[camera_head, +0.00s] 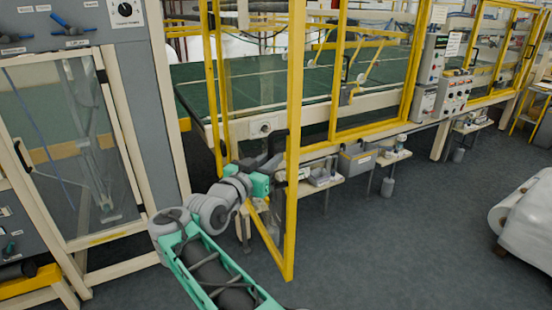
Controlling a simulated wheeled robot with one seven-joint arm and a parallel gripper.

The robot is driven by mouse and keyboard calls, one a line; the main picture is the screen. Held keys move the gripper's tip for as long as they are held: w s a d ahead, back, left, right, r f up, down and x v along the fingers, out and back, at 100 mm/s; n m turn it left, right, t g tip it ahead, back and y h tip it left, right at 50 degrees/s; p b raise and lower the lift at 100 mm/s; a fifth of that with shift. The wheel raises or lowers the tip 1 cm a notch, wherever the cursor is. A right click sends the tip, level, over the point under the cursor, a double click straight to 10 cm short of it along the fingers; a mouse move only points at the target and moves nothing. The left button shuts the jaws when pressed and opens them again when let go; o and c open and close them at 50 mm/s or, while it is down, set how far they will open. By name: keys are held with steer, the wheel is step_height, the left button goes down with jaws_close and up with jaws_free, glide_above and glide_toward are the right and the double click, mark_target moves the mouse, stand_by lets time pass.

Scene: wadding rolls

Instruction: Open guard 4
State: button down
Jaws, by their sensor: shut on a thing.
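A yellow-framed guard door with a clear panel (293,110) stands swung out from the machine, its near upright over the grey floor. No number can be read on it, so I cannot tell whether it is guard 4. My gripper (274,165), at the end of my green and grey arm, is shut at the guard's dark handle, beside the yellow upright. The fingertips are small and partly hidden by the wrist.
The machine's green bed (190,90) lies behind yellow frames. Another clear-panelled cream door (108,100) stands at the left. Grey boxes (357,160) sit on low shelves under the machine. A white wrapped roll (525,220) lies at the right. The middle floor is clear.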

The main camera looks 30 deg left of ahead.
steer(key=shift+s+a, duration=0.25)
steer(key=shift+s, duration=0.05)
steer(key=c, duration=1.4)
jaws_free()
steer(key=shift+o, duration=0.2)
steer(key=shift+s+f, duration=0.1)
steer(key=s+b, duration=0.2)
steer(key=s, duration=0.5)
steer(key=shift+s+d, duration=0.2)
steer(key=shift+s, duration=0.05)
